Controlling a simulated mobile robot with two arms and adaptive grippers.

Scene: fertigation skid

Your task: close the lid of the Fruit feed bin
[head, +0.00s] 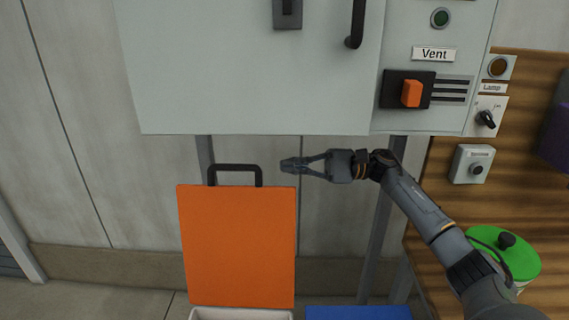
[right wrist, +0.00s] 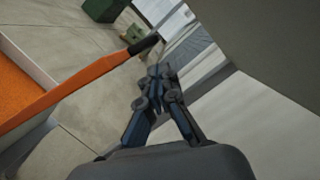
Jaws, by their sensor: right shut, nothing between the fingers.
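The bin's orange lid (head: 238,246) stands open and upright in the head view, with a dark handle (head: 236,172) on its top edge. The pale rim of the bin (head: 240,313) shows below it at the bottom edge; the bin's label is out of view. My right gripper (head: 284,166) is shut and empty, just right of the handle and a little above the lid's top edge, apart from both in the picture. In the right wrist view the gripper (right wrist: 158,72) points past the orange lid (right wrist: 60,100), whose dark handle (right wrist: 144,43) is near the fingertips. My left gripper is not in view.
A grey cabinet (head: 250,80) with a Vent switch (head: 410,92) hangs above my right gripper. A blue lid (head: 358,313) lies right of the bin. A wooden panel with a lamp and knobs and a green-lidded pot (head: 505,255) are at the right.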

